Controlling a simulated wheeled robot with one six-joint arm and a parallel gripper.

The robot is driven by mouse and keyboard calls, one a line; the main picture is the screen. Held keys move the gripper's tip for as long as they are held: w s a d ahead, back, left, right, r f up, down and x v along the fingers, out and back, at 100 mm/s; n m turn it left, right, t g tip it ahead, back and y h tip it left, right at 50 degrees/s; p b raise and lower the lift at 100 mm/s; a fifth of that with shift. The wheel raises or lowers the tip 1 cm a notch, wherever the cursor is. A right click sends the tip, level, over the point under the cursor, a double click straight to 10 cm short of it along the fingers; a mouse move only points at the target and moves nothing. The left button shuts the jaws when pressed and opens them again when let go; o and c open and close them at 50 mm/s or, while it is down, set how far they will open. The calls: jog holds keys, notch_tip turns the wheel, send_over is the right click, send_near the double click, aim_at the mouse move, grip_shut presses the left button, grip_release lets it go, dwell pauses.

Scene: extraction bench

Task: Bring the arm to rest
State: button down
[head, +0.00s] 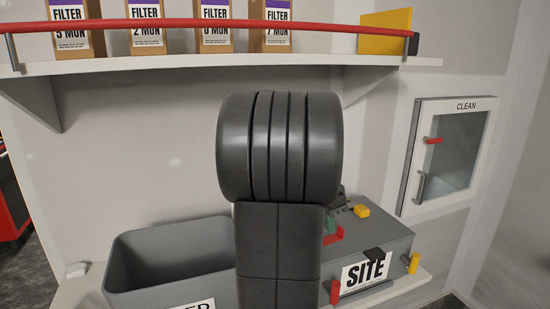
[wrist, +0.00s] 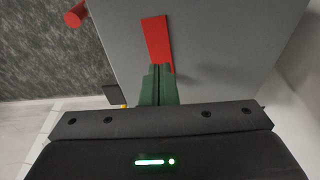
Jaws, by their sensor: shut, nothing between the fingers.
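My gripper shows in the wrist view (wrist: 158,72) with its green fingers together and nothing between them. It is over the grey top of the SITE case (head: 395,240), close to a flat red piece (wrist: 156,38). I cannot tell whether the fingertips touch that piece. In the head view my dark arm stands across the middle and hides most of my gripper. Only part of the green fingers (head: 330,224) shows, just right of the arm, beside the red piece (head: 335,236).
An open grey bin (head: 130,255) stands left of my arm. A shelf (head: 230,62) with a red rail (head: 200,23) and several filter boxes (head: 146,30) is above. A wall cabinet marked CLEAN (head: 455,150) is at right.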

jog(key=shift+f+b, duration=0.9)
jog(key=shift+f, duration=0.65)
jog(key=shift+r, duration=0.25)
